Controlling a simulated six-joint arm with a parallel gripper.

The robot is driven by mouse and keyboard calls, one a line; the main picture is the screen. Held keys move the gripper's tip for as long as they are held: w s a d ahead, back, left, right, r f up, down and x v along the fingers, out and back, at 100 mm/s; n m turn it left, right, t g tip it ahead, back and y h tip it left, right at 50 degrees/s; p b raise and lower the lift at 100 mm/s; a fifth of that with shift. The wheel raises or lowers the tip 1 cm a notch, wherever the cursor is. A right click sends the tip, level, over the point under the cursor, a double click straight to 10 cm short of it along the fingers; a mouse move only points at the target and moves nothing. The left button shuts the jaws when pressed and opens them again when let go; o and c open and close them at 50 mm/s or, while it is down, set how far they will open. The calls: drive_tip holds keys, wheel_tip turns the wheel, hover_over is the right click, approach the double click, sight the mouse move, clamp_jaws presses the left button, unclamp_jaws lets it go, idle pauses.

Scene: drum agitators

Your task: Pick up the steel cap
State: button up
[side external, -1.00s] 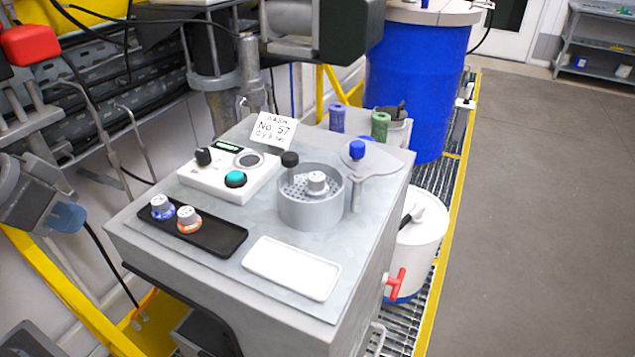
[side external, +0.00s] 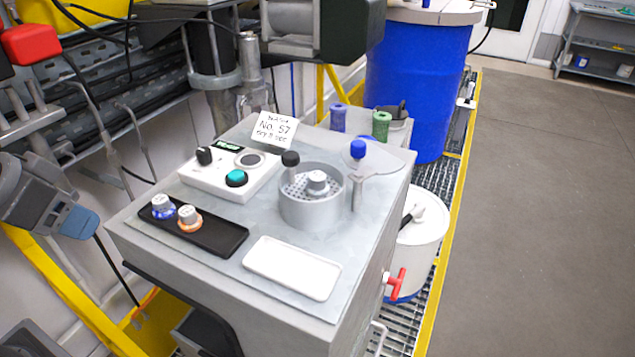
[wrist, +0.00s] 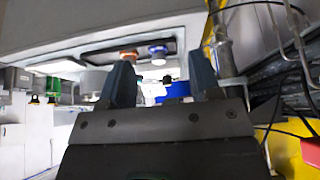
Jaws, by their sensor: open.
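A plain steel-grey cap (side external: 317,181) sits inside the round grey perforated basket (side external: 311,213) on the worktop. Two more grey-topped caps stand upright on the black tray (side external: 215,240): one with a blue ring (side external: 162,207) and one with an orange ring (side external: 189,218). In the wrist view, the orange-ringed cap (wrist: 128,55) and blue-ringed cap (wrist: 158,51) show beyond my fingers. My gripper (wrist: 161,75) is open with nothing between its fingers. In the side view, my gripper (side external: 80,222) is at the left, off the worktop and apart from all caps.
A white control box (side external: 228,173) with a teal button stands behind the black tray. An empty white tray (side external: 292,268) lies at the front right. A sign card (side external: 274,130) and a blue-knobbed post (side external: 357,150) rise at the back. Pipes and cables crowd the left.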

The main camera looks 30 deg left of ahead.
drive_tip(key=shift+r, duration=0.1)
drive_tip(key=w+d+r+m+g, duration=0.1)
drive_tip(key=w+d+r+m, duration=0.2)
drive_tip(key=w+r+m, duration=0.3)
drive_tip(key=m+g, duration=0.5)
drive_tip(key=m, duration=1)
approach(318, 176)
drive_tip(key=shift+s+a+f, duration=0.15)
drive_tip(key=shift+f, duration=0.3)
drive_tip(key=shift+s+a+f, duration=0.1)
drive_tip(key=shift+f, duration=0.35)
drive_tip(key=shift+w+d+f, duration=0.1)
drive_tip(key=shift+d+f, duration=0.2)
drive_tip(key=shift+f, duration=3.6)
